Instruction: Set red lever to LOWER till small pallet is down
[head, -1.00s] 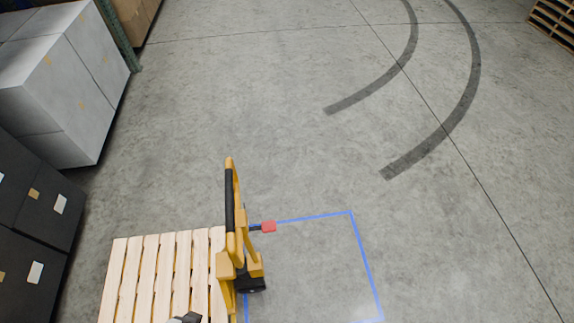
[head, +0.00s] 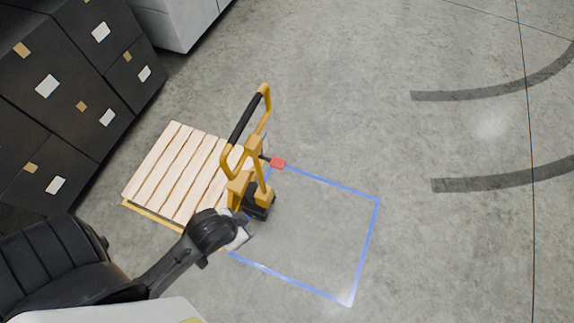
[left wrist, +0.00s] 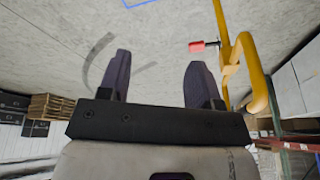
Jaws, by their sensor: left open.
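The red lever (head: 278,163) sticks out on a short dark stem from the yellow pallet jack (head: 263,190), at the right of its handle. The small pallet (head: 180,178), pale slatted wood, sits on the jack's left side with a yellow edge showing beneath. I cannot tell how high it stands off the floor. My left gripper (head: 243,236) is beside the jack's base on the near side, apart from the lever. In the left wrist view my left gripper (left wrist: 159,76) has its dark fingers spread and empty. The red lever (left wrist: 197,46) shows just beyond the right finger. My right gripper is not seen.
A blue floor outline (head: 365,250) lies right of the jack, with bare concrete inside. Stacked black boxes (head: 60,90) stand at the left, and pale grey boxes (head: 180,20) behind them. Open floor with dark curved marks (head: 480,184) lies to the right.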

